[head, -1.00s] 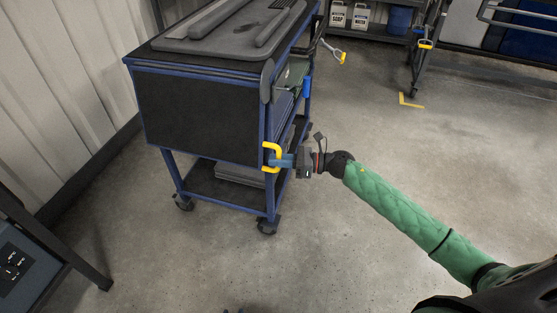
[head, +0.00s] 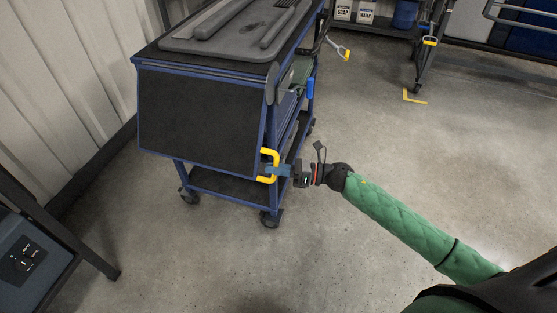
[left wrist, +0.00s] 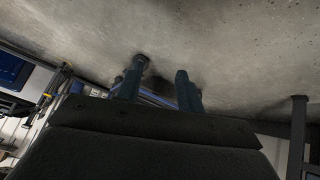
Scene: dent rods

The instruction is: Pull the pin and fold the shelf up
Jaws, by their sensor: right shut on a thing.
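The shelf (head: 198,122) is a black panel with a blue frame at the near end of the blue cart. It hangs from the cart's top edge, its lower edge tilted a little outward. My right gripper (head: 274,170) is shut on the yellow handle (head: 273,154) at the shelf's lower right corner. My left gripper (left wrist: 158,82) shows only in the left wrist view, its two fingers apart with nothing between them. I cannot make out the pin for certain; small fittings on the cart's right side are partly hidden.
The cart's top (head: 158,47) carries a grey tray (head: 255,48) with dark long pieces. A yellow-ended part (head: 344,54) sticks out on the cart's right. A dark stand (head: 62,235) is at left.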

